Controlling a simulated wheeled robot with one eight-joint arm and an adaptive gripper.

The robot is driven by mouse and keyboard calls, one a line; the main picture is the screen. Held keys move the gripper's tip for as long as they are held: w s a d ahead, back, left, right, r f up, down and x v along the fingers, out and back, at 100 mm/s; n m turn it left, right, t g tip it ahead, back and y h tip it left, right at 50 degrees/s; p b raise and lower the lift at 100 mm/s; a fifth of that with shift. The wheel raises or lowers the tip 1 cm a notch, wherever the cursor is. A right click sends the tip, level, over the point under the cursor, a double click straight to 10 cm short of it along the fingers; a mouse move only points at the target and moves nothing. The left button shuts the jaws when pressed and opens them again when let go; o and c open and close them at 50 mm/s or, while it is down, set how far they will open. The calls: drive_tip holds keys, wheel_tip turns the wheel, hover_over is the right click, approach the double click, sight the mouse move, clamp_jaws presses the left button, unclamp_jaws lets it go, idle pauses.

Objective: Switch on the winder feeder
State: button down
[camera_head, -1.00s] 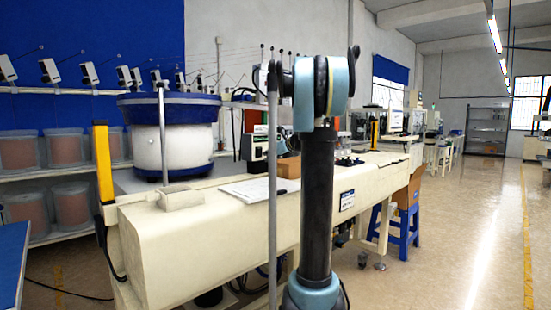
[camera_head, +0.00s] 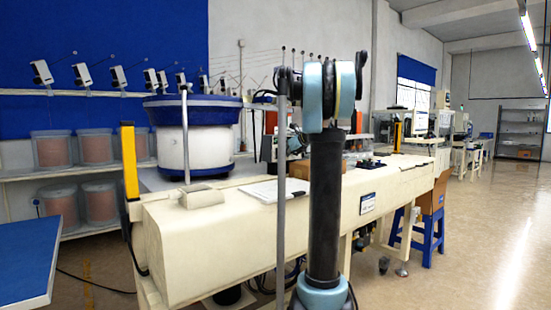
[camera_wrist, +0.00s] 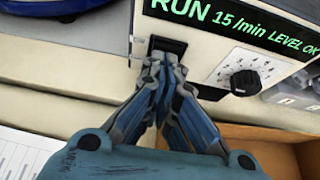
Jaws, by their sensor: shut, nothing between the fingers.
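A pale control box with a dark display (camera_wrist: 235,25) fills the top of the wrist view. Its green text reads "RUN 15 /min LEVEL OK". Below the display is a black switch (camera_wrist: 168,45), partly hidden by my fingers, so its position is unclear. A black knob (camera_wrist: 245,82) sits to its right. My gripper (camera_wrist: 160,62) is shut and empty, its fingertips right at the switch's lower part; I cannot tell whether they touch. In the head view, a blue-and-white bowl feeder (camera_head: 190,145) stands on the cream bench; my arm hides the gripper and most of the box.
An open brown carton (camera_wrist: 252,148) lies below the box, close to my gripper. A printed sheet (camera_wrist: 18,155) lies at left. The cream bench (camera_head: 215,235) is in front of me, with a yellow post (camera_head: 130,160) at its left end. Clear floor (camera_head: 470,230) is at right.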

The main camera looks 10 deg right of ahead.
drive_tip(key=shift+d, duration=0.15)
drive_tip(key=shift+r, duration=0.2)
drive_tip(key=shift+r, duration=0.6)
drive_tip(key=shift+s, duration=0.1)
drive_tip(key=r+v, duration=0.1)
drive_tip(key=v, duration=1.2)
drive_tip(key=shift+w, duration=0.35)
